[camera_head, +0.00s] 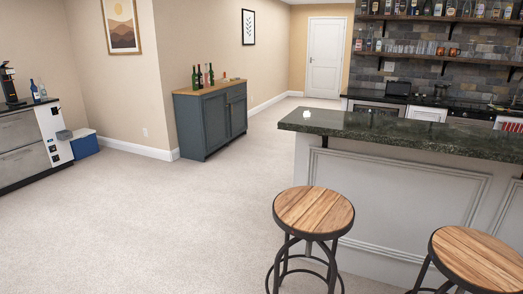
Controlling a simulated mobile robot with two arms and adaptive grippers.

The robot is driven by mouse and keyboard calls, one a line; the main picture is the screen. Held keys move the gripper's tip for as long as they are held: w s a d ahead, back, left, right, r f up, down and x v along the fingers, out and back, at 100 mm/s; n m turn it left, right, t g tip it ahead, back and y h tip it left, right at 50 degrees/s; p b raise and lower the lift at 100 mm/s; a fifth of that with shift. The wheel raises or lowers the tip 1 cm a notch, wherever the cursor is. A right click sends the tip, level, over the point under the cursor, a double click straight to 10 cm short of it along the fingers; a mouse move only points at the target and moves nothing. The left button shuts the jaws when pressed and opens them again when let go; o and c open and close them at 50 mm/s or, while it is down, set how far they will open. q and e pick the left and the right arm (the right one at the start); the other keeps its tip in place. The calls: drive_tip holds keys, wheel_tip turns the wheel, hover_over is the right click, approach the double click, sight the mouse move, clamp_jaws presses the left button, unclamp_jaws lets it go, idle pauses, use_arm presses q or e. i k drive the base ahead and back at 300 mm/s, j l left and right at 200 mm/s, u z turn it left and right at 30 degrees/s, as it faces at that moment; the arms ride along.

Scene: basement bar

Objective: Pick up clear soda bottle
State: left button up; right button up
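I cannot make out a clear soda bottle for certain. Several bottles (200,77), mostly dark green, stand upright on the wooden top of the grey-blue cabinet (214,120) at the middle back. Two dark bottles (36,92) stand on the left counter. Many small bottles (437,8) line the upper wall shelf at the right; some look pale or clear, but they are too small to tell apart. A small whitish thing (307,113) sits near the left end of the green stone bar top (400,133). Neither of my grippers is in view.
Two round wooden stools (314,212) and (478,258) stand in front of the bar at lower right. A blue-and-white cooler (84,145) is on the floor at left. The carpet (170,215) is clear from the foreground to the cabinet and the white door (324,58).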

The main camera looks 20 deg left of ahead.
sight(44, 94)
drive_tip(key=i+j+u, duration=0.25)
drive_tip(key=j+u, duration=0.2)
drive_tip(key=i+j+u, duration=0.7)
drive_tip(key=j+u, duration=0.2)
drive_tip(key=i+j+u, duration=0.1)
drive_tip(key=i+u, duration=0.6)
drive_tip(key=i, duration=4.75)
drive_tip(key=i+j+z, duration=0.15)
drive_tip(key=i, duration=0.55)
drive_tip(key=i+j, duration=0.1)
drive_tip(key=i, duration=0.6)
drive_tip(key=i+j+z, duration=0.15)
drive_tip(key=i, duration=0.55)
